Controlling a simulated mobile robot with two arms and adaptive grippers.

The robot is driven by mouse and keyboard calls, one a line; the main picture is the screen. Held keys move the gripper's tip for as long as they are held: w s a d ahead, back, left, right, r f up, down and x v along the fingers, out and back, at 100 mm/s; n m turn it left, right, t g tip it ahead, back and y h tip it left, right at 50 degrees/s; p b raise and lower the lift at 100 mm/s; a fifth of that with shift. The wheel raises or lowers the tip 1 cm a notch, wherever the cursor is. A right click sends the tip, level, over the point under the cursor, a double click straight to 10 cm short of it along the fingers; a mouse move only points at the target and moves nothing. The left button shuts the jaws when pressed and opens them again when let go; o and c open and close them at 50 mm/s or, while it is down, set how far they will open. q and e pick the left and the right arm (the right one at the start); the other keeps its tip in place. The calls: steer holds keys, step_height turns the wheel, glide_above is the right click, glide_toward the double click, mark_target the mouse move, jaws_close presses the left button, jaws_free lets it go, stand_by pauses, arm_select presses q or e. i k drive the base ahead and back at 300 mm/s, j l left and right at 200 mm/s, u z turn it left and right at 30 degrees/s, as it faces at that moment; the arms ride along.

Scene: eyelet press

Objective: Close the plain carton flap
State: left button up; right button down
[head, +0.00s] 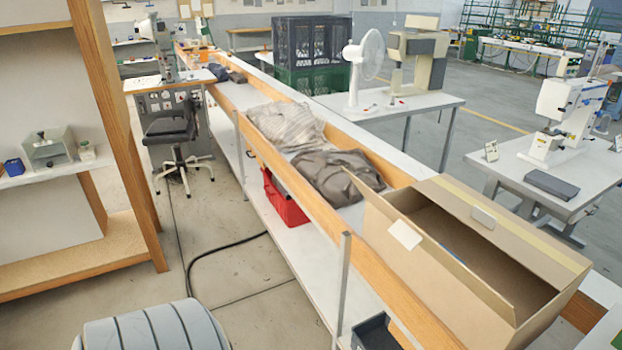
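A brown cardboard carton (545,262) stands at the right end of the long bench, and its dark inside shows through an open top. A flap (440,262) along its near left side stands up and tilts outward, with a white label on it. The far side panel (530,232) carries a pale tape-like strip and a small light grey patch. I cannot tell for certain which panel is the plain flap. Neither of my grippers shows in this view.
The long bench (310,215) has wooden rails and holds grey cloth (335,175) behind the carton. A red bin (284,202) sits on its lower shelf. White machine tables stand to the right (525,172). A black cable crosses the open floor at left (215,255).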

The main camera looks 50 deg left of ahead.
mark_target(403, 229)
steer(key=k+j+u, duration=0.2)
steer(key=u, duration=0.15)
steer(key=k+j+u, duration=0.1)
steer(key=j+u, duration=0.25)
